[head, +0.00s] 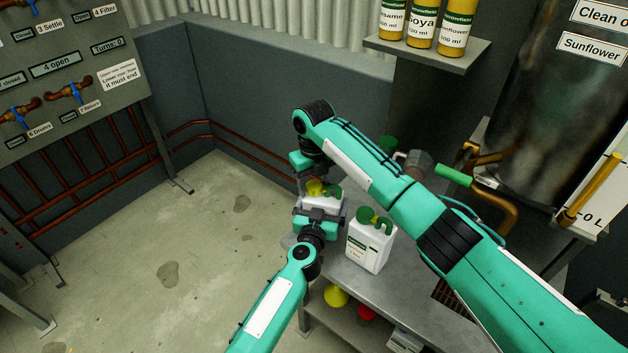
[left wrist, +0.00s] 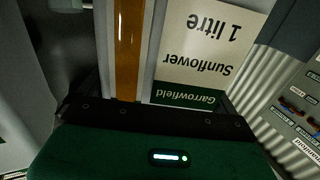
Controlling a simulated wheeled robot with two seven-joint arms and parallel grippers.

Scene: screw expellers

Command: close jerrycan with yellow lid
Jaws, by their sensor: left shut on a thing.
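A white jerrycan (head: 334,207) with a green handle is at the left end of the metal bench in the head view. My left gripper (head: 318,214) is shut on it from the front. The left wrist view shows its label (left wrist: 208,50), upside down, reading Garrowfield Sunflower 1 litre, beside an amber strip (left wrist: 129,50). The yellow lid (head: 315,187) shows at the top of this jerrycan, left of the handle; I cannot tell whether it is seated. My right gripper (head: 309,174) points down just above the yellow lid. Its fingertips are too small and hidden to judge.
A second white jerrycan (head: 370,246) with green top parts stands on the bench (head: 420,293) to the right. Yellow (head: 336,295) and red (head: 367,312) items lie on the lower shelf. Bottles (head: 424,22) stand on a wall shelf. A tank with pipes is at right.

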